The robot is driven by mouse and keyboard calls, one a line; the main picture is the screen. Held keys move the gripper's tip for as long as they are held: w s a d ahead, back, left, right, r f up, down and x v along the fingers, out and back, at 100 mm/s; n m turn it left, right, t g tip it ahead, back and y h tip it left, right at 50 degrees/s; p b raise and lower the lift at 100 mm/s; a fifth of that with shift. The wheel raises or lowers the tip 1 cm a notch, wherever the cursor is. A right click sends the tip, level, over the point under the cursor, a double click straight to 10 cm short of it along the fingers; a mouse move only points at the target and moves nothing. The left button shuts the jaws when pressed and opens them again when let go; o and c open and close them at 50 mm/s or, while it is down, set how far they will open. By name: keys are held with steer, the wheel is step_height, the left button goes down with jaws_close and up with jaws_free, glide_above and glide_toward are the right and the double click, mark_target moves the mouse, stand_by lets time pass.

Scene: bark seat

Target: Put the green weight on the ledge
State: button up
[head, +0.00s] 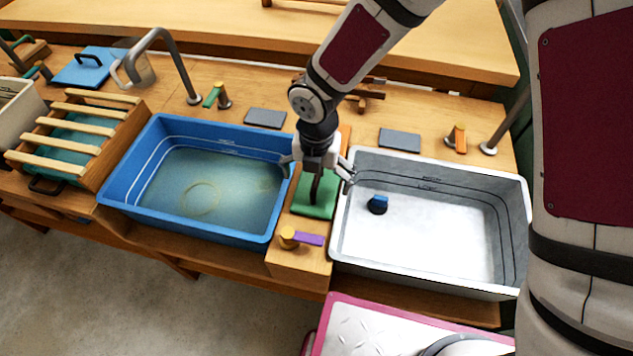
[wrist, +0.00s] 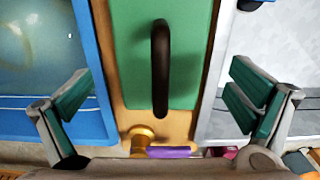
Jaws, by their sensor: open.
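A flat green slab with a dark arched handle, which looks like the green weight (head: 314,206), lies on the wooden strip (head: 301,260) between the two basins. In the wrist view the green weight (wrist: 130,60) fills the upper middle, its handle upright in the picture and centred between the fingers. My gripper (head: 317,172) is over it, pointing down, with fingers spread wide on either side. The gripper (wrist: 160,88) holds nothing. A raised wooden ledge (head: 450,35) runs along the back; I cannot tell for certain that it is the ledge named.
A blue basin (head: 276,216) with water is on the left, a grey basin (head: 342,225) on the right with a small blue object (head: 377,204) inside. A purple-handled tap (head: 309,239) is in front of the green slab. A slatted wooden rack (head: 125,138) stands far left.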

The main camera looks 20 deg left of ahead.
mark_target(318, 177)
step_height(318, 177, up, 10)
steer(key=shift+p, duration=0.5)
steer(key=shift+d, duration=0.15)
steer(key=s+d+r+m+t+h, duration=0.1)
steer(key=d+r+m, duration=0.65)
steer(key=d, duration=0.25)
steer(key=d+r+m+t+h, duration=0.1)
steer(key=d+r+m, duration=0.6)
steer(key=d+m, duration=0.25)
steer(key=s+d+r+m+y, duration=0.1)
steer(key=s+d+r+m, duration=0.2)
steer(key=m, duration=0.7)
steer(key=s+d+r+m+t+y, duration=0.1)
steer(key=s+d+r+m, duration=0.2)
steer(key=s+d+m, duration=0.5)
steer(key=s+m, duration=0.1)
steer(key=s, duration=0.3)
steer(key=shift+r+m, duration=0.2)
steer(key=shift+m, duration=0.2)
